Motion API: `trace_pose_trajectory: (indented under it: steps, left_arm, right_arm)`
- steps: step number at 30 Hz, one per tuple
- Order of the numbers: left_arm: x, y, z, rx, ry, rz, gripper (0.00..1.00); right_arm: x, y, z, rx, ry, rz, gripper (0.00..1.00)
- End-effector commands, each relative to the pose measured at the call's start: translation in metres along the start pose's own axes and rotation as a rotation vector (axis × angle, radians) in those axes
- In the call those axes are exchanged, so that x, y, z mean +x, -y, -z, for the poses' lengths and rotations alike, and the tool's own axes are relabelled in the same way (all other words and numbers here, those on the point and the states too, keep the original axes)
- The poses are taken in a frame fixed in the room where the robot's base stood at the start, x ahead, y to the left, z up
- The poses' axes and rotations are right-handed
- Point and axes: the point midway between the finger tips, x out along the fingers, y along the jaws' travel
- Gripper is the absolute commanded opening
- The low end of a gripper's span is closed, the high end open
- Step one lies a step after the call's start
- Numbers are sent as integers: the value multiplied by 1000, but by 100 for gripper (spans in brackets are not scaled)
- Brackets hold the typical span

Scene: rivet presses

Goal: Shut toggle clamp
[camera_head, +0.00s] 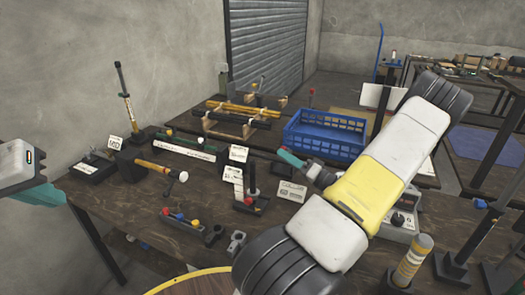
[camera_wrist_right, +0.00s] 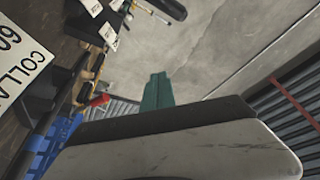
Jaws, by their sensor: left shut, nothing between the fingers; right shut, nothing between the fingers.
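I cannot tell for sure which fixture is the toggle clamp. One candidate is the upright lever (camera_head: 124,92) with a dark grip and yellow lower part, at the back left of the bench. Another is the yellow-and-black bar (camera_head: 155,167) with a white ball end, lying low in front of it. My left gripper (camera_head: 45,195) is at the left edge, shut and empty, apart from both. My right gripper (camera_head: 290,158) is shut and empty, above the bench near the blue crate; its teal fingers also show in the right wrist view (camera_wrist_right: 157,92).
A blue crate (camera_head: 325,137) stands behind my right gripper. A tray with coloured knobs (camera_head: 182,220) lies in front. My right arm hides part of the bench's right side.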

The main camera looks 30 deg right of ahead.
Motion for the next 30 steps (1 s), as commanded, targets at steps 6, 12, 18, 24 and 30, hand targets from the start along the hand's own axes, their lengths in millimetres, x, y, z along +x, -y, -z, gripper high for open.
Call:
trace_pose_trajectory:
  steps: [6,12,18,24,30]
  left_arm:
    - [0,0,0,0,0,0,0]
    - [0,0,0,0,0,0,0]
    - [0,0,0,0,0,0,0]
    - [0,0,0,0,0,0,0]
    - [0,0,0,0,0,0,0]
  right_arm:
    - [-4,3,0,-15,16,18,0]
    - [0,-27,35,-86,130,101,0]
    - [0,-62,80,-167,308,143,0]
    - [-7,-94,126,-238,473,97,0]
    - [-15,-110,157,-273,561,30,0]
